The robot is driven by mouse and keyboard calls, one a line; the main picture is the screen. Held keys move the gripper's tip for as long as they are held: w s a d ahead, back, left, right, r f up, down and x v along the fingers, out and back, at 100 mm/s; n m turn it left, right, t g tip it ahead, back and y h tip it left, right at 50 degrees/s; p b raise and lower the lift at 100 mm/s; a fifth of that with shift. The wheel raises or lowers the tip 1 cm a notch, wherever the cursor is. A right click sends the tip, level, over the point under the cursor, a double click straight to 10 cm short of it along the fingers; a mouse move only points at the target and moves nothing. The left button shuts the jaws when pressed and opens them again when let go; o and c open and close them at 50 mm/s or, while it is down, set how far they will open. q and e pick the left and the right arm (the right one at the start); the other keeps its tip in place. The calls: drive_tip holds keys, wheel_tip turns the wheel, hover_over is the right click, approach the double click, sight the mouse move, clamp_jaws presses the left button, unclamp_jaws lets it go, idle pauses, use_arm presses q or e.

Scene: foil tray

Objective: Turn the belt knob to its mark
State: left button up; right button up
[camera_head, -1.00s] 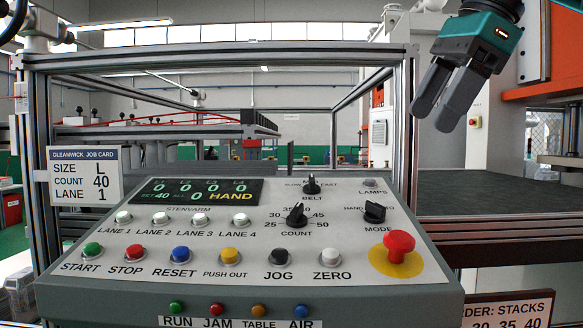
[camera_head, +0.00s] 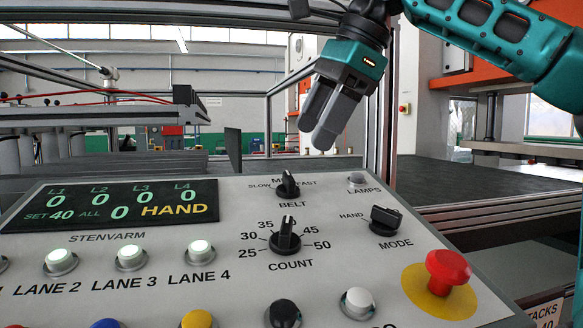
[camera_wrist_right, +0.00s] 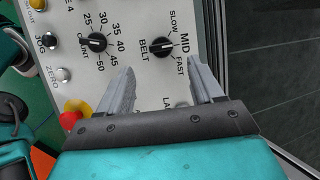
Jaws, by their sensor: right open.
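The belt knob (camera_head: 288,184) is a small black knob with a pale pointer line on the grey control panel (camera_head: 340,262). Its label reads SLOW, MID, FAST, with BELT below. In the head view the pointer looks roughly toward MID; its exact angle is too small to tell. My right gripper (camera_head: 313,137) is open and empty, pointing down above the panel's back edge, apart from the knob. In the right wrist view the belt knob (camera_wrist_right: 162,47) lies just beyond and between the two open fingertips (camera_wrist_right: 160,66). My left gripper is out of view.
The count knob (camera_head: 285,238) is close in front of the belt knob. The mode knob (camera_head: 384,220), lamps button (camera_head: 357,181) and red emergency button (camera_head: 446,272) are to the right. Lit lane buttons (camera_head: 130,257) stand to the left. A metal frame post (camera_head: 387,110) rises behind the panel.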

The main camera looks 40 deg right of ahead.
sight(289, 176)
drive_tip(key=x, duration=0.7)
drive_tip(key=shift+w+a+f, duration=0.1)
drive_tip(key=shift+w+f, duration=0.1)
drive_tip(key=shift+f, duration=0.1)
drive_tip(key=shift+c, duration=0.3)
drive_tip(key=c, duration=1)
drive_tip(key=shift+r, duration=0.1)
drive_tip(key=n+g, duration=0.1)
drive_tip(key=n, duration=0.1)
drive_tip(key=n+g, duration=0.1)
drive_tip(key=n, duration=0.2)
drive_tip(key=shift+w+y, duration=0.15)
drive_tip(key=shift+y, duration=0.15)
drive_tip(key=shift+w+n+g, duration=0.1)
drive_tip(key=shift+n+g, duration=0.7)
drive_tip(key=shift+n, duration=1.5)
drive_tip(key=o, duration=1.1)
drive_tip(key=shift+c, duration=0.2)
